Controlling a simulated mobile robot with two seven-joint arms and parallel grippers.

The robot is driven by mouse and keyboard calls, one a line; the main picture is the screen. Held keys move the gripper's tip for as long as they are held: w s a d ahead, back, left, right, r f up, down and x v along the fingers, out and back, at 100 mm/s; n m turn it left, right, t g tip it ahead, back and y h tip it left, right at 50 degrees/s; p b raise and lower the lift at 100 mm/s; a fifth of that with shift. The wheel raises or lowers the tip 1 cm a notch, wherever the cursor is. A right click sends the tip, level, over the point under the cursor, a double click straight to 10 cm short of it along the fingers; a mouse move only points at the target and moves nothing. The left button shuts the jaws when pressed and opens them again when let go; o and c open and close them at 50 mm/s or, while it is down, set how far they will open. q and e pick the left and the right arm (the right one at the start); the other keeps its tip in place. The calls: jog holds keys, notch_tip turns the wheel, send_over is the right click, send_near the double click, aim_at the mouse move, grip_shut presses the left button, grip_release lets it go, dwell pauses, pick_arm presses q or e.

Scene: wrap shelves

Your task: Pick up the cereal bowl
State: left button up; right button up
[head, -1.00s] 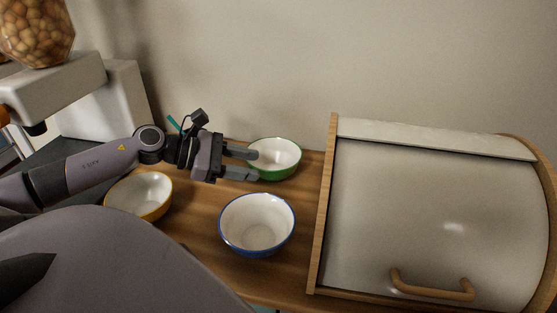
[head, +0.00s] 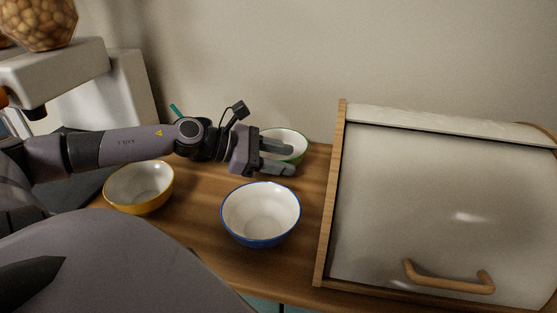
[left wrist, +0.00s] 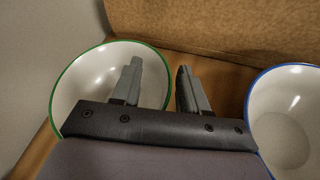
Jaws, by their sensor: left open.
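Three white-lined bowls stand on the wooden counter: one with a green rim (head: 297,137) at the back, one blue outside (head: 261,214) in front, one yellow (head: 139,188) at left. Nothing marks which is the cereal bowl. My left gripper (head: 292,160) is open and empty at the green-rimmed bowl, hiding much of it. In the left wrist view, one finger shows over the inside of the green-rimmed bowl (left wrist: 88,84) and the other outside it, with the rim between them; contact cannot be told. The blue-rimmed bowl (left wrist: 290,125) is at right there. My right gripper is not in view.
A bread box (head: 430,205) with a wooden handle (head: 450,278) stands close on the right. A white machine (head: 55,75) stands at the back left. The wall is behind the bowls. Bare counter (head: 195,220) lies between the yellow and blue bowls.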

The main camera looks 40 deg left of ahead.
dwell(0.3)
pick_arm(q)
grip_shut()
jog(key=shift+w, duration=0.1)
jog(key=shift+r, duration=0.1)
